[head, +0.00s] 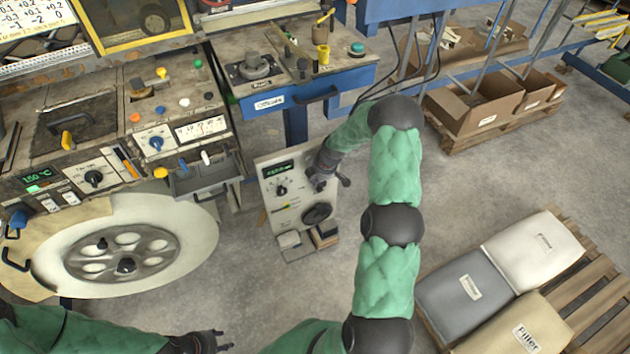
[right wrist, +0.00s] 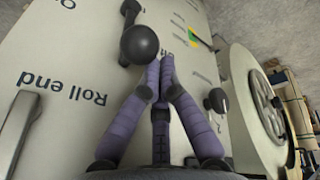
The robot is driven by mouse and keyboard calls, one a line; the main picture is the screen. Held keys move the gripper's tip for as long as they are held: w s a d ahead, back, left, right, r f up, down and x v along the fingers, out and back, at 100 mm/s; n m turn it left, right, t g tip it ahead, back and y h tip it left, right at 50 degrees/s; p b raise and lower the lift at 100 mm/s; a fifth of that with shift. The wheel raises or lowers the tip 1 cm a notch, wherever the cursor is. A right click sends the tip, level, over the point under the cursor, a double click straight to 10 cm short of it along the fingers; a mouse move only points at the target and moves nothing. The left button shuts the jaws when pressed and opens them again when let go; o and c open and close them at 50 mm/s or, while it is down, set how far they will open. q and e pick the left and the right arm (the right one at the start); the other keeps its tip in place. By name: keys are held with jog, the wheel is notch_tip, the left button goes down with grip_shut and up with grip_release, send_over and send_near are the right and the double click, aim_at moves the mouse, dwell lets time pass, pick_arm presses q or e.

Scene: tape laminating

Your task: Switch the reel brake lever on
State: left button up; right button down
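A black lever with a ball knob (right wrist: 140,45) stands out from a pale panel (right wrist: 75,60) in the right wrist view. Lettering on the panel includes "On" and "Roll end". Nothing shows between the fingertips. In the head view my right gripper (head: 318,182) is at the upper right of the upright control panel (head: 268,185), partly hiding it. My left gripper (head: 224,340) is at the bottom edge, fingers apart and empty.
A large pale reel (head: 190,235) is at the left below the machine. A blue-framed bench (head: 345,80) stands behind the control panel. Filler sacks (head: 465,290) lie on a pallet at the lower right. Cardboard boxes (head: 480,105) are further back. The floor between is clear.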

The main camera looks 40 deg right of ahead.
jog(key=v, duration=1.2)
dwell(0.3)
